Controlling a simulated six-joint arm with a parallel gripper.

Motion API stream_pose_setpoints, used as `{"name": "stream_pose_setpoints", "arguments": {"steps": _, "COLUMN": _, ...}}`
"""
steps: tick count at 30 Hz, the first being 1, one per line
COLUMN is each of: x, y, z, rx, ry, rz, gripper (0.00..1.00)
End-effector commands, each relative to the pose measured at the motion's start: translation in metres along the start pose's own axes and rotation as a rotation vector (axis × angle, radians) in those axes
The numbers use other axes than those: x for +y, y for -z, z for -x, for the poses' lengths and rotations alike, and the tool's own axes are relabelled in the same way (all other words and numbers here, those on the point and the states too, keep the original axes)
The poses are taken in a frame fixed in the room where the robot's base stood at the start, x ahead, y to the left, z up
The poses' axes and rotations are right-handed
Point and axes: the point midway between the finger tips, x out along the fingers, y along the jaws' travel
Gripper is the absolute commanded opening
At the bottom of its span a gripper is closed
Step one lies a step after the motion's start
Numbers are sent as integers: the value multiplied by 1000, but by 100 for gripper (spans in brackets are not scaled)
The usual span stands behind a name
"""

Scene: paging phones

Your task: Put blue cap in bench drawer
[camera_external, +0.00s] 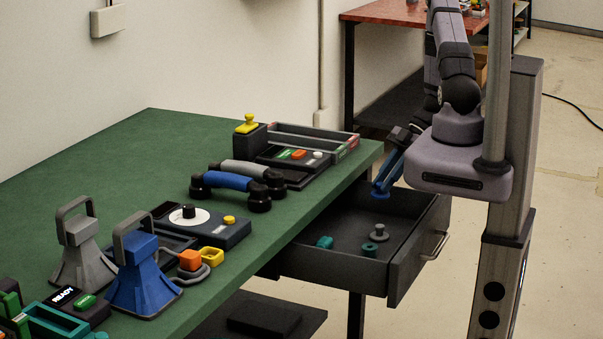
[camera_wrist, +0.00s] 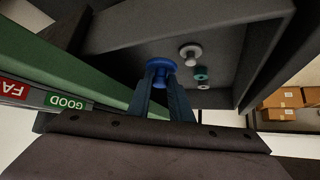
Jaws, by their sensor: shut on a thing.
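The blue cap (camera_wrist: 161,66) is a small round blue piece with a flange, held between the fingertips of my gripper (camera_wrist: 162,82) in the wrist view. In the external view my gripper (camera_external: 381,190) is at the back end of the open bench drawer (camera_external: 404,262), with the blue cap (camera_external: 379,193) at its tips. My gripper is shut on the cap, close to the drawer's rear wall and the bench edge. The drawer is dark grey and pulled out. Whether the cap touches the drawer cannot be told.
The green bench (camera_external: 120,150) stands left, with handsets (camera_external: 235,180), a dial box (camera_external: 215,225) and a blue horn (camera_external: 140,275). The drawer's middle floor has free room.

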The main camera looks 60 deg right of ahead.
Motion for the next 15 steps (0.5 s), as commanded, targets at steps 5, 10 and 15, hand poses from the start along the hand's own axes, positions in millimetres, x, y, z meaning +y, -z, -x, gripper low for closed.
{"name": "stream_pose_setpoints", "arguments": {"steps": 5, "x": 1, "y": -5, "z": -4, "rx": -1, "ry": -1, "rz": 0, "gripper": 0}}
{"name": "stream_pose_setpoints", "arguments": {"steps": 10, "x": 0, "y": -11, "z": -10, "rx": 0, "ry": -1, "rz": 0, "gripper": 0}}
{"name": "stream_pose_setpoints", "arguments": {"steps": 15, "x": 0, "y": -26, "z": -26, "rx": 1, "ry": 0, "rz": -2, "gripper": 0}}
